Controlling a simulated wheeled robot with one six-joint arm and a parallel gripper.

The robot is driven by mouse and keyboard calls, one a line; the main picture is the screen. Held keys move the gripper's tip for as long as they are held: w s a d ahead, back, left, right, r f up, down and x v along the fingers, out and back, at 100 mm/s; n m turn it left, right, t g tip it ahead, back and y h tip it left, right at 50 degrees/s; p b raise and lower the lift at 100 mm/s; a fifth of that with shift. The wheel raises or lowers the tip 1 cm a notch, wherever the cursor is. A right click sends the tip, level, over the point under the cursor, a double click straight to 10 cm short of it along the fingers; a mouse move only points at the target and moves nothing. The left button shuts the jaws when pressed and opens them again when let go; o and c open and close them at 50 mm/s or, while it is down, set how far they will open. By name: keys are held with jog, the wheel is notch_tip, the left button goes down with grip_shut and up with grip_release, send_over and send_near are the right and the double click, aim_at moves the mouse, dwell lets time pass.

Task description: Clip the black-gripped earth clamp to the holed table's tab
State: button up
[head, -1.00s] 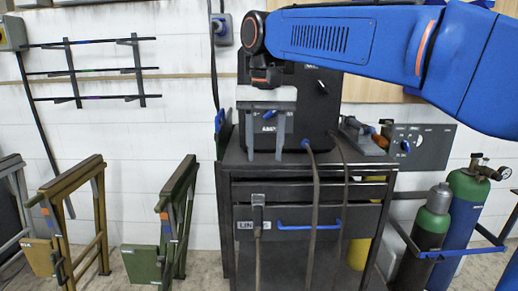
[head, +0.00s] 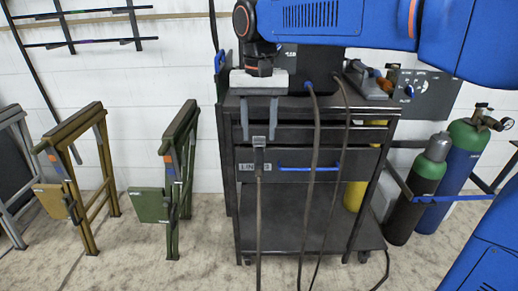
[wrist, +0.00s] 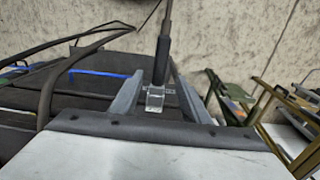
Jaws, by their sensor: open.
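The earth clamp (head: 259,142) is a small grey metal piece with a black grip, upright at the front of the welding cart, its cable hanging down. In the wrist view its black grip (wrist: 163,42) and pale jaw block (wrist: 155,97) show between my fingers. My gripper (head: 258,136) is open, its two grey fingers pointing down on either side of the clamp; I cannot tell whether they touch it. Folded tables stand at left: a green one (head: 181,140), a mustard one (head: 78,140) and a grey one (head: 15,135). I cannot tell which is holed.
The dark welding cart (head: 290,215) stands in the middle, with a blue handle (head: 309,168) and hanging cables in front. Gas cylinders (head: 425,180) stand to the right. Bare floor (head: 130,265) lies between the cart and the folded tables.

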aim_at(259, 164)
jog(key=shift+f, duration=3.1)
grip_shut()
jog(key=c, duration=1.1)
grip_release()
jog(key=shift+s, duration=0.35)
grip_shut()
jog(key=shift+s, duration=0.35)
jog(key=shift+s, duration=0.3)
jog(key=shift+s, duration=0.35)
jog(key=shift+s+a, duration=0.1)
jog(key=shift+s, duration=0.95)
